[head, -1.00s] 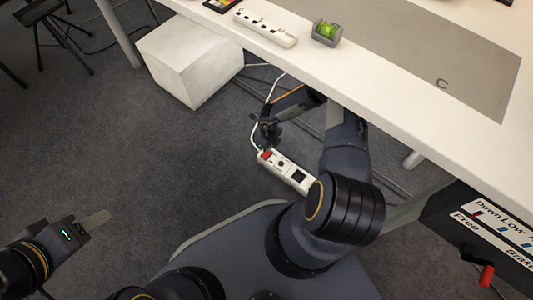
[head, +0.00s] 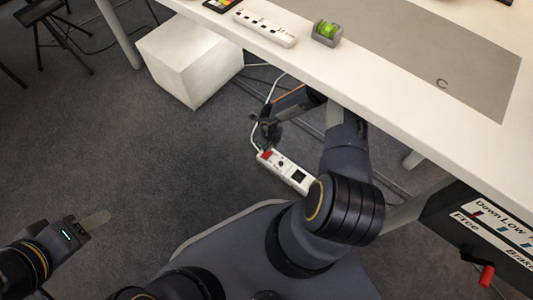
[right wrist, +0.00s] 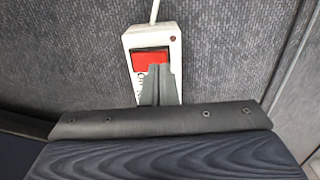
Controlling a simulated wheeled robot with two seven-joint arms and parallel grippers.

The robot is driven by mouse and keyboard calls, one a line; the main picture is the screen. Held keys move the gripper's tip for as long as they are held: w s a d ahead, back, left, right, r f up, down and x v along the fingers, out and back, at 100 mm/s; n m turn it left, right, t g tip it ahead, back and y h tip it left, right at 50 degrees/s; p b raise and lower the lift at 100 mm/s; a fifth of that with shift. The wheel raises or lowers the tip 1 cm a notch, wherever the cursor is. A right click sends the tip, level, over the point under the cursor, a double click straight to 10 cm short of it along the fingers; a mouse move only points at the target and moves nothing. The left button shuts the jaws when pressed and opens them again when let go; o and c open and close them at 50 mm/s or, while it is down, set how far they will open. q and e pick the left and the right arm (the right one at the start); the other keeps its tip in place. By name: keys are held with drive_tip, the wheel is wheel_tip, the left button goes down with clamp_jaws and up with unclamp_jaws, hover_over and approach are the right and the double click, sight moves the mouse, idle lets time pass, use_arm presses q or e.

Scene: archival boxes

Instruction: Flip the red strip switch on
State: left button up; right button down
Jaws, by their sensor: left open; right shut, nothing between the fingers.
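The white power strip (head: 285,172) lies on the carpet under the table edge, with its red switch (head: 265,155) at the cord end. In the right wrist view the red switch (right wrist: 150,62) shows in the strip's white face (right wrist: 174,48), near a small dark red dot. My right gripper (head: 264,138) is shut and empty, down by that end of the strip. Its fingertips (right wrist: 156,70) overlap the lower right of the switch in the right wrist view; I cannot tell whether they touch it. They hide part of the strip's lettering. My left gripper (head: 92,222) is open and empty, far to the left.
The white table (head: 400,125) overhangs the strip's area. On it are another white strip (head: 264,28) and a green level in a grey holder (head: 326,33). A white box (head: 190,60) stands on the floor. A labelled panel (head: 495,225) is at right.

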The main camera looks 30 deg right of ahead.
drive_tip(key=shift+f+b, duration=0.7)
drive_tip(key=shift+f, duration=0.2)
idle(0.4)
wheel_tip(320, 180, up, 7)
drive_tip(key=p, duration=0.6)
drive_tip(key=shift+s, duration=0.1)
idle(0.7)
